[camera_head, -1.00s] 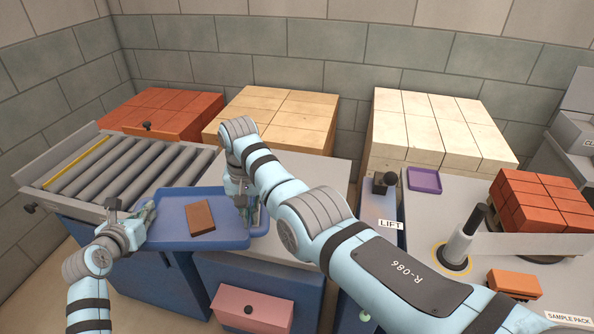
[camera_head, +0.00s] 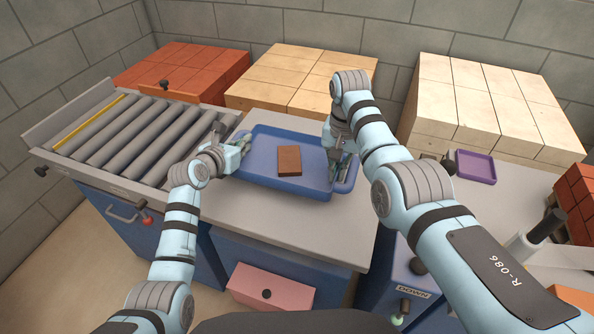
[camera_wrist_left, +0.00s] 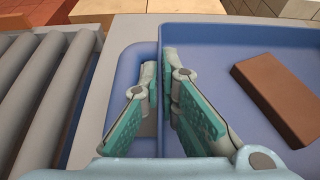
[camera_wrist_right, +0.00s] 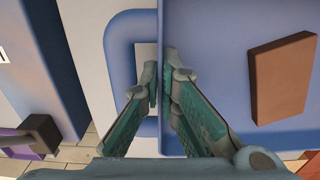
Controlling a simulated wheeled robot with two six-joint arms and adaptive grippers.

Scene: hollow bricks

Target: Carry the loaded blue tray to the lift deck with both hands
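The blue tray (camera_head: 262,184) is level over the grey counter, with one reddish-brown brick (camera_head: 289,161) lying in it. I cannot tell whether the tray touches the counter. My left gripper (camera_head: 243,143) is shut on the tray's left end; the left wrist view shows its fingers (camera_wrist_left: 158,75) on either side of the rim by the handle. My right gripper (camera_head: 340,165) is shut on the right end, fingers (camera_wrist_right: 159,75) likewise astride the rim. The blue lift housing (camera_head: 402,262), labelled DOWN, stands to the right; the deck is not clearly visible, partly behind my right arm.
A roller conveyor (camera_head: 130,140) adjoins the counter (camera_head: 235,215) on the left. Red and cream brick stacks (camera_head: 300,80) stand behind. A purple tray (camera_head: 475,166) and red bricks are on the right-hand bench. A pink drawer (camera_head: 270,288) is below the counter.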

